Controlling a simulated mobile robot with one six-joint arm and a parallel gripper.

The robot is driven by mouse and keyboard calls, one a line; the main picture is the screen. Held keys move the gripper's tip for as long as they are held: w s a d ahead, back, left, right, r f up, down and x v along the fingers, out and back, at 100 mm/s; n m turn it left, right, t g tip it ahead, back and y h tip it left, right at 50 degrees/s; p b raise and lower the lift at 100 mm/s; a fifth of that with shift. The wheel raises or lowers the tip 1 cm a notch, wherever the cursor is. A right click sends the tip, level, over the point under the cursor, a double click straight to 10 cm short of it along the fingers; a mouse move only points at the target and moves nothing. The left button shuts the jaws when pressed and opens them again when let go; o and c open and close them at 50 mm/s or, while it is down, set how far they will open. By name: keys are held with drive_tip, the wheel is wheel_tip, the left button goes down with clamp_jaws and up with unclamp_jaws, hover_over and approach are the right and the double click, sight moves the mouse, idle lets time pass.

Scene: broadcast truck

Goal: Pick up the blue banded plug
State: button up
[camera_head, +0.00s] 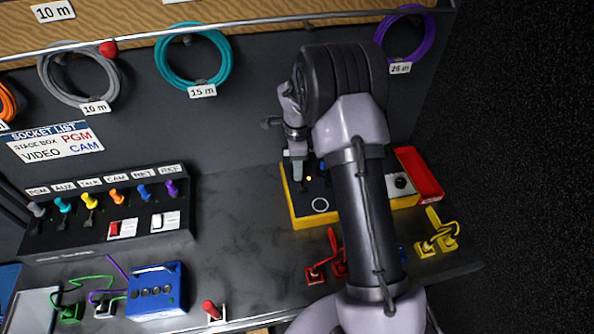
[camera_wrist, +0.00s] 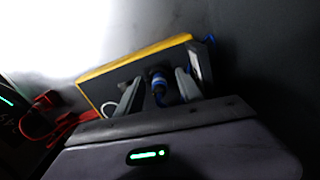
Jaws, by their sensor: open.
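A plug with a blue band (camera_wrist: 158,84) shows in the wrist view, in front of the dark face of a yellow-edged box (camera_wrist: 98,73). My gripper (camera_wrist: 157,92) is open, with one finger on each side of the plug. I cannot tell whether either finger touches it. In the head view my gripper (camera_head: 299,172) points down over the left part of the yellow-edged box (camera_head: 300,222). There I cannot make out the banded plug, and my arm hides much of the box.
A panel with several coloured plugs (camera_head: 117,197) stands left on the grey bench (camera_head: 240,215). A blue box (camera_head: 157,290) and a red switch (camera_head: 211,309) are near the front. Red (camera_head: 315,274) and yellow connectors (camera_head: 427,248) flank my arm. Cable coils (camera_head: 193,58) hang behind.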

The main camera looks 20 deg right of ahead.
drive_tip(key=shift+r, duration=0.1)
clamp_jaws()
